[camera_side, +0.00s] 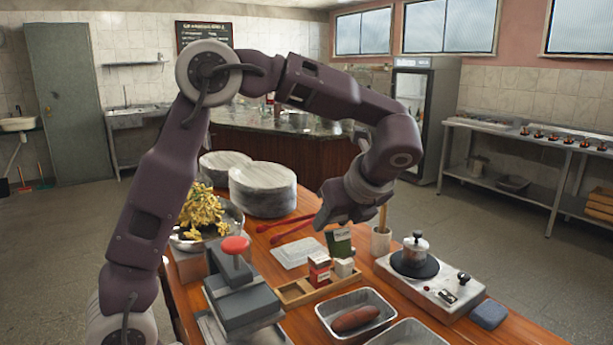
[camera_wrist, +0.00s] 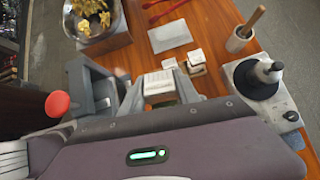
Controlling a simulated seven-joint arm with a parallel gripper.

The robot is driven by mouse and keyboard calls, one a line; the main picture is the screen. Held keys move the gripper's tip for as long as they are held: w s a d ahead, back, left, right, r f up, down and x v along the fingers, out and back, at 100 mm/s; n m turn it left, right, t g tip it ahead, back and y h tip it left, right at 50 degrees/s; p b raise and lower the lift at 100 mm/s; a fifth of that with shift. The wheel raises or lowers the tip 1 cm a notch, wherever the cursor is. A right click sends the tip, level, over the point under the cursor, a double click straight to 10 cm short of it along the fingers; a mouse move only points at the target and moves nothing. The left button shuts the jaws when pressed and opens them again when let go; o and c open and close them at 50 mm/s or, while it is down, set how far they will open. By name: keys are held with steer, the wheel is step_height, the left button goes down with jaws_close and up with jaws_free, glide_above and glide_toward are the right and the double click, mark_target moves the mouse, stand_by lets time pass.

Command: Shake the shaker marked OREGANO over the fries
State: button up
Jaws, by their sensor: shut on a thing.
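My gripper (camera_side: 343,218) is shut on a dark green shaker (camera_side: 340,243) and holds it just above and behind the wooden rack (camera_side: 293,293). The shaker's pale face shows between the fingers in the wrist view (camera_wrist: 158,83). Its label is too small to read surely. A red shaker (camera_side: 319,271) and a white shaker (camera_side: 344,267) stand in the rack. The fries (camera_side: 203,209) are heaped in a metal bowl (camera_side: 233,222) at the left of the table, well away from my gripper. They also show at the top left of the wrist view (camera_wrist: 90,10).
A grey press with a red knob (camera_side: 235,245) stands between the fries and the rack. Red tongs (camera_side: 285,228) and a white board (camera_side: 298,252) lie behind the rack. Metal trays (camera_side: 356,312) are in front.

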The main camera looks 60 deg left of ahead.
steer(key=w+d+f+g+h, duration=0.2)
steer(key=d+f+h, duration=0.1)
steer(key=d+h, duration=1.15)
steer(key=w+d+r+n+t+h, duration=0.1)
steer(key=d+r+h, duration=0.1)
steer(key=r, duration=0.6)
steer(key=w+d+r+h, duration=0.1)
steer(key=d+r+h, duration=0.1)
steer(key=r, duration=0.5)
steer(key=shift+h, duration=0.55)
steer(key=f, duration=2.5)
steer(key=shift+s+f, duration=0.1)
steer(key=shift+s, duration=0.1)
